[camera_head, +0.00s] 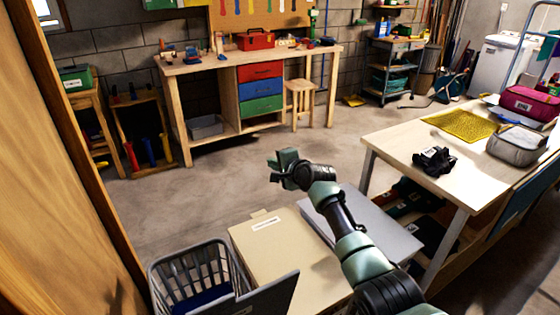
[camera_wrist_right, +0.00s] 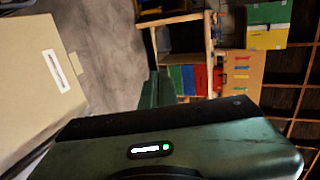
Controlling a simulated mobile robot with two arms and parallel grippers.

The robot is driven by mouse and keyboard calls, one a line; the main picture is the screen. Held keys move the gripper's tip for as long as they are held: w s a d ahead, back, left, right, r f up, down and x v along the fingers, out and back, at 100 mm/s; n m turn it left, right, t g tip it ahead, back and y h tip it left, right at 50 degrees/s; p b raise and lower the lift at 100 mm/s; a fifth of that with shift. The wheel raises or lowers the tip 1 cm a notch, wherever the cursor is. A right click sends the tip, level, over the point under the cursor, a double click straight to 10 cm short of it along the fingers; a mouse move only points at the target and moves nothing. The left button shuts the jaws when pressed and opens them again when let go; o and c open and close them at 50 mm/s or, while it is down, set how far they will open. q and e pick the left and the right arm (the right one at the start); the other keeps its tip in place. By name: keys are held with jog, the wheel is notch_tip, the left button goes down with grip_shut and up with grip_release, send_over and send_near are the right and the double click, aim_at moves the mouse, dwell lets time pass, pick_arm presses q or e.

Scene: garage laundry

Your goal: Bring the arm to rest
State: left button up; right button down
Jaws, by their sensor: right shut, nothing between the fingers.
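My right arm (camera_head: 355,240) comes in from the bottom right of the head view and reaches up and away over the floor. Its green and black gripper (camera_head: 281,163) is raised in the open space beyond the beige box. The gripper is shut and holds nothing. In the right wrist view the dark green gripper body (camera_wrist_right: 200,145) fills the bottom. My left arm and gripper are not in view.
A beige labelled box (camera_head: 265,245) and a grey basket (camera_head: 190,280) stand below, near my arm. A table (camera_head: 395,150) with a yellow mat (camera_head: 462,124) and bags is at right. A workbench (camera_head: 210,66) with colored drawers stands at the back. The floor between is clear.

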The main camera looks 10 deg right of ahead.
jog(key=s+d+f+n+g+h, duration=0.1)
jog(key=s+d+f+n+g, duration=0.15)
jog(key=s+f, duration=0.5)
jog(key=s+d+f+n+g+h, duration=0.1)
jog(key=s+d+f+n, duration=0.2)
jog(key=s, duration=0.8)
jog(key=s+d+f+n+g, duration=0.1)
jog(key=s+f+n+g, duration=0.15)
jog(key=s+f, duration=0.6)
jog(key=s+d+r+n+g+h, duration=0.1)
jog(key=s+d+n+g+h, duration=0.2)
jog(key=s, duration=1.2)
jog(key=s+d+r+n, duration=0.1)
jog(key=s+d+n, duration=0.3)
jog(key=s, duration=1)
notch_tip(320, 180, down, 25)
jog(key=s+g, duration=0.1)
jog(key=s+d+f+g, duration=0.1)
jog(key=s+d+f, duration=0.1)
jog(key=s+f, duration=1.5)
jog(key=shift+s+d+f+n+g, duration=0.2)
jog(key=shift+n+g, duration=0.1)
jog(key=shift+n, duration=0.1)
